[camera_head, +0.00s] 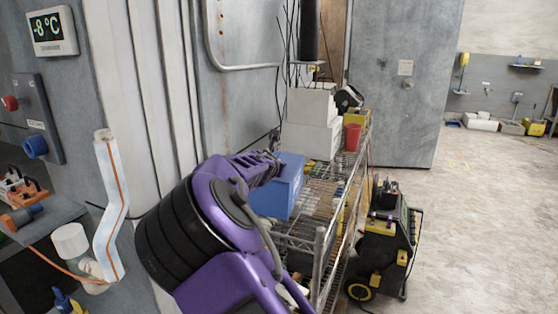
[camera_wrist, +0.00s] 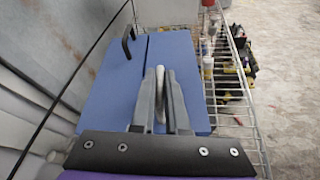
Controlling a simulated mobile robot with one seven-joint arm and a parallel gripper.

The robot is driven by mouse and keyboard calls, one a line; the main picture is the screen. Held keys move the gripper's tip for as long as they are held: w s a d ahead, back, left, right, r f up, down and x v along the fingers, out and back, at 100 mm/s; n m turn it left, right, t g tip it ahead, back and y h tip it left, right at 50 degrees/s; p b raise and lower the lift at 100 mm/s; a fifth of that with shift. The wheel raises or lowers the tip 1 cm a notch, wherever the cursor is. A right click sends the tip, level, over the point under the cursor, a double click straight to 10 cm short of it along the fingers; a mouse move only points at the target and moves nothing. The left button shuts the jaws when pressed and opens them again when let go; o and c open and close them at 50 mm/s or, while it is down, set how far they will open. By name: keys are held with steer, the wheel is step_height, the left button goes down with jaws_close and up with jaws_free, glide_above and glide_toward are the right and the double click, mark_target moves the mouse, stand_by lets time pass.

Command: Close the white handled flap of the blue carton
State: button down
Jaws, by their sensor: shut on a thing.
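The blue carton (camera_head: 281,188) stands on the wire rack in the head view, partly hidden by my purple arm. In the wrist view its blue top (camera_wrist: 185,62) shows two panels with a seam between them. The left panel carries a black handle (camera_wrist: 127,43). My gripper (camera_wrist: 161,76) is over the right panel, its fingers shut on a narrow white handle (camera_wrist: 160,95) that shows between them. In the head view my gripper (camera_head: 268,160) is at the carton's upper left edge. I cannot tell whether the white handled flap lies fully flat.
The wire rack (camera_head: 319,235) also holds white boxes (camera_head: 312,120) and a red cup (camera_head: 352,137) behind the carton. A grey wall (camera_head: 240,60) runs close on the left. A black and yellow cart (camera_head: 383,245) stands right of the rack. The floor farther right is clear.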

steer(key=shift+a+f+h, duration=0.1)
steer(key=shift+f+h, duration=0.2)
steer(key=shift+f, duration=0.05)
steer(key=shift+n, duration=0.3)
steer(key=c, duration=0.9)
jaws_free()
steer(key=shift+s+a+r, duration=0.15)
steer(key=shift+s+r, duration=0.1)
steer(key=shift+s, duration=0.15)
steer(key=shift+b+v, duration=0.5)
steer(key=shift+v, duration=7.7)
